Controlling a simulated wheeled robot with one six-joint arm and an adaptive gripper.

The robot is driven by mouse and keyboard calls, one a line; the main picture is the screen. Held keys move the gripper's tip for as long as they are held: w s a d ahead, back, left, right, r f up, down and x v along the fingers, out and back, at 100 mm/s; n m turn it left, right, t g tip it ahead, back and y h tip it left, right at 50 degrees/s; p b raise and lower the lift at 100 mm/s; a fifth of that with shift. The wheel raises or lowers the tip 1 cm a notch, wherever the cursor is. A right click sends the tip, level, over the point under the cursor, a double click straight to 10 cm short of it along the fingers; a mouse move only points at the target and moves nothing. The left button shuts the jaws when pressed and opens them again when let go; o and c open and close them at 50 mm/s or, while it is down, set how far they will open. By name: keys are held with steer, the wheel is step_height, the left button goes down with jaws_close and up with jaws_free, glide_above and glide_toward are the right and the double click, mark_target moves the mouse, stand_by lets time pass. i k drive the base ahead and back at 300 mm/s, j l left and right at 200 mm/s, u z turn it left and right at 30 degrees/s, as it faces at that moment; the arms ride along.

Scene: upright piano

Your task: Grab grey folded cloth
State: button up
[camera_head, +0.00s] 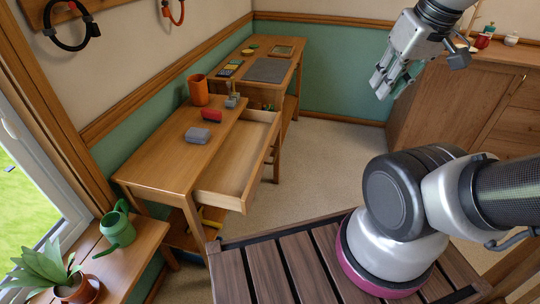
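A small grey folded bundle (197,135), which looks like the grey cloth, lies on the near wooden table (155,168), left of its open drawer. A red roll (211,115) lies just behind it. My gripper (382,88) is raised in the upper right, well to the right of the table and apart from the bundle. Its fingers look spread, with nothing between them. A flat grey mat (268,69) lies on the far table.
The open drawer (232,188) juts out to the right of the near table. An orange cup (198,90) stands behind the red roll. A green watering can (116,229) and a potted plant (75,288) are at lower left. A wooden cabinet (450,105) stands at right. Carpet between is clear.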

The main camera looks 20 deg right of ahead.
mark_target(194, 135)
steer(key=i+j+u, duration=0.15)
steer(key=u, duration=0.15)
steer(key=i+l+u, duration=0.3)
steer(key=l+u, duration=0.2)
steer(key=u, duration=0.15)
steer(key=i+l+u, duration=0.15)
steer(key=l+u, duration=0.15)
